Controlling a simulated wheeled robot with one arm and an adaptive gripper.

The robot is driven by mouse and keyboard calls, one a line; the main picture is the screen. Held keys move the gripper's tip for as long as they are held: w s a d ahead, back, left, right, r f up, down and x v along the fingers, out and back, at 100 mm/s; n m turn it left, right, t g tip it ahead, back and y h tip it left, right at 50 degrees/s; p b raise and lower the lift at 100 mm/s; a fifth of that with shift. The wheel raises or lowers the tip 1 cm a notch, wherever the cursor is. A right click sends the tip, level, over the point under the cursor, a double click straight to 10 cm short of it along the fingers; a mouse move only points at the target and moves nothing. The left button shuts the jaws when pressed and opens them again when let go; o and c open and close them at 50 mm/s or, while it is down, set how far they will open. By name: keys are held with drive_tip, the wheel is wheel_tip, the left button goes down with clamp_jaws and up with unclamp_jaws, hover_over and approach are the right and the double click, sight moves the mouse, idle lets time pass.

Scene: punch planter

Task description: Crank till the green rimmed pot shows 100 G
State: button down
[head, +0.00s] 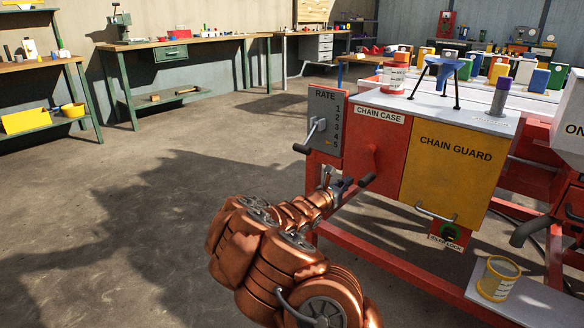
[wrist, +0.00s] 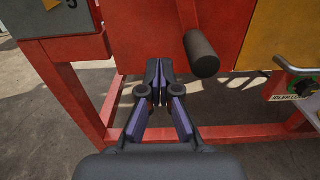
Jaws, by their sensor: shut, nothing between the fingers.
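A crank with a black handle (head: 367,180) sticks out from the red chain case (head: 365,140). In the wrist view the black crank handle (wrist: 203,55) hangs from a red arm, just right of the fingertips. My gripper (head: 342,185) is shut and empty, just left of and below that handle; its closed fingertips (wrist: 160,72) look apart from it. A pot with a yellow rim (head: 499,267) stands on a pale plate (head: 541,302) at lower right. No green-rimmed pot and no readable weight display can be made out.
A grey rate panel (head: 327,117) with a lever stands left of the chain case. The yellow chain guard (head: 450,160) and an idler lock (head: 450,235) are to the right. Red frame rails (head: 400,260) run below the case. Open floor (head: 130,200) lies to the left.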

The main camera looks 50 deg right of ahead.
drive_tip(key=a, duration=0.5)
drive_tip(key=shift+s+b, duration=0.15)
drive_tip(key=shift+b, duration=0.15)
idle(0.4)
drive_tip(key=s+a+r+m+g+y+p, duration=0.15)
drive_tip(key=s+a+r+m+p, duration=0.35)
drive_tip(key=r, duration=0.5)
drive_tip(key=s+a+r+m+g+y+p, duration=0.1)
drive_tip(key=s+a+r+m+g+p, duration=0.3)
drive_tip(key=r+p, duration=0.45)
drive_tip(key=s+a+r+m+g+y+p, duration=0.15)
drive_tip(key=s+r+m+p, duration=0.3)
drive_tip(key=r, duration=0.65)
drive_tip(key=s+a+r+m+t+y+p, duration=0.1)
drive_tip(key=s+a+r+y+p, duration=0.2)
drive_tip(key=a+p, duration=0.5)
drive_tip(key=s+a+r+m+t+y+p, duration=0.2)
drive_tip(key=a+r+y+p, duration=0.3)
drive_tip(key=a, duration=1.5)
drive_tip(key=s+a+r+m+t+y+p, duration=0.1)
drive_tip(key=s+a+r+y+p, duration=0.3)
drive_tip(key=a+p, duration=0.8)
drive_tip(key=shift+s+a+r+m+t+y+p, duration=0.4)
drive_tip(key=shift+s+a+y, duration=0.2)
drive_tip(key=shift+a+y, duration=0.5)
